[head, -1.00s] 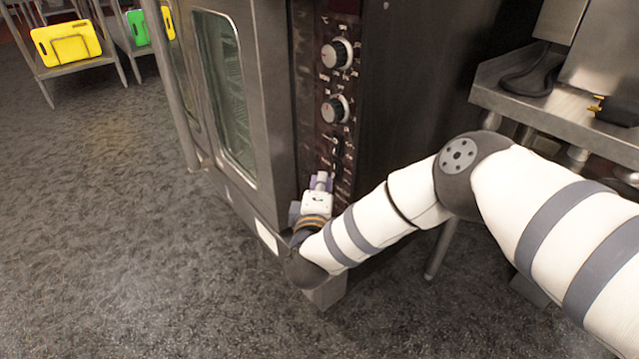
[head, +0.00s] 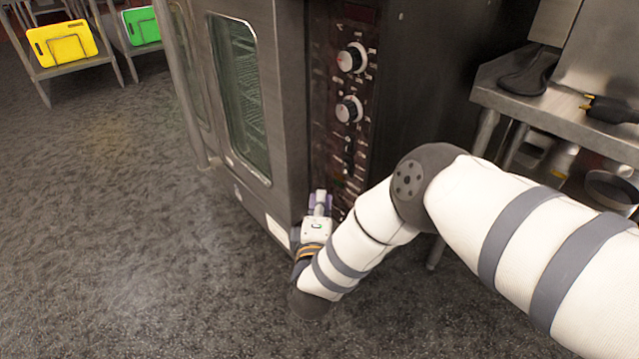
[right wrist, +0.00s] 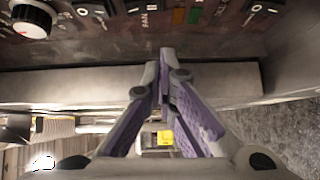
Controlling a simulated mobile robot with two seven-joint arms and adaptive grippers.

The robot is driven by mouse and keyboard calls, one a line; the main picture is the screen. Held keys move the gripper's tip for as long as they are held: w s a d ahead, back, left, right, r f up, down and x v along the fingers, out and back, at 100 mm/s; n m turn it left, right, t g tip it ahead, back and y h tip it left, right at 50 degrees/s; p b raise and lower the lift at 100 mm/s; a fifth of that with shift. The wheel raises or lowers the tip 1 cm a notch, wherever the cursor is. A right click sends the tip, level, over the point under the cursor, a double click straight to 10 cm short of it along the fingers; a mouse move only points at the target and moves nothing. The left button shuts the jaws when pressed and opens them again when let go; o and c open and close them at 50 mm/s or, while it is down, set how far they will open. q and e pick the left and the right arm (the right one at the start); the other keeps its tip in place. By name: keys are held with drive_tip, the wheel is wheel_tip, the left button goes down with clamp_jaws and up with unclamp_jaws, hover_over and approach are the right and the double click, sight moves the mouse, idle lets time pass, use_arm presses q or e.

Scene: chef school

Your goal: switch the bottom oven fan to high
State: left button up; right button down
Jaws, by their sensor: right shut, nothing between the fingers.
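The oven's dark control panel (head: 333,125) runs down its right front edge, with an upper knob (head: 352,57) and a lower knob (head: 349,108). Small switches (head: 348,146) sit below them. In the right wrist view the panel fills the top, with a FAN label (right wrist: 146,17), green and orange-red marks, and a knob (right wrist: 32,19) at the left. Fan switch position is too small to tell. My right gripper (head: 320,196) is shut and empty, low in front of the panel. Its fingertips (right wrist: 167,54) appear just below the lettering; contact is unclear. My left gripper is out of view.
The oven's glass door (head: 240,95) is shut, left of the panel. A steel counter (head: 500,98) with a dark pan stands at the right. Shelves with a yellow board (head: 62,43) and a green board (head: 141,25) stand at the back left. The floor in front is clear.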

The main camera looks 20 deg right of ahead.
drive_tip(key=p+v, duration=0.1)
drive_tip(key=v, duration=0.5)
drive_tip(key=shift+d+f, duration=0.15)
drive_tip(key=shift+f, duration=0.25)
drive_tip(key=shift+s, duration=0.15)
